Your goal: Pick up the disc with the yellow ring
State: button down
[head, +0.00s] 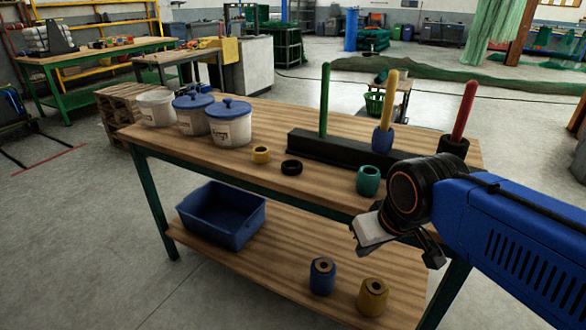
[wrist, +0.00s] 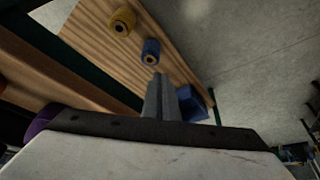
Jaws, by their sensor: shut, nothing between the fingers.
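A short yellow ring-shaped piece (head: 261,154) lies on the tabletop, left of a flat black ring (head: 292,167). On the lower shelf stand a blue spool (head: 322,276) and a yellow spool (head: 373,297); the wrist view also shows the blue spool (wrist: 151,50) and the yellow spool (wrist: 122,20). I cannot tell which piece is the disc with the yellow ring. My gripper (wrist: 160,80) is shut and empty, its fingers pointing toward the lower shelf, apart from both spools. In the head view my arm's end is right of the table's front edge; its fingertips are not clear there.
A black stand (head: 340,151) holds green, yellow and red pegs; a blue spool (head: 382,139) sits on the yellow one. A teal spool (head: 368,180) stands near the front edge. White tubs (head: 230,130) are at left. A blue bin (head: 225,228) occupies the lower shelf's left.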

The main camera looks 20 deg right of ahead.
dwell(0.4)
jog(key=c, duration=2.1)
grip_release()
jog(key=o, duration=0.5)
jog(key=shift+w+r, duration=0.25)
jog(key=shift+r, duration=0.05)
jog(key=shift+c, duration=0.2)
jog(key=o, duration=0.9)
jog(key=w+r+n, duration=0.1)
jog(key=w+r, duration=0.1)
jog(key=r, duration=0.1)
jog(key=shift+w+a+n+g, duration=0.2)
jog(key=shift+n+g, duration=0.1)
jog(key=shift+n, duration=0.1)
jog(key=w+a+r+n+g, duration=0.25)
jog(key=w+r+n, duration=0.6)
jog(key=w, duration=0.55)
jog(key=w+a+r+n+g, duration=0.2)
jog(key=w+a+r+n, duration=0.2)
jog(key=w+r+n, duration=0.55)
jog(key=w+f, duration=0.1)
jog(key=f, duration=0.4)
jog(key=w+f+m, duration=0.1)
jog(key=w+f, duration=0.1)
jog(key=f, duration=0.3)
jog(key=w+f+m, duration=0.1)
jog(key=f, duration=0.5)
jog(key=shift+w+d, duration=0.15)
jog(key=shift+w, duration=0.2)
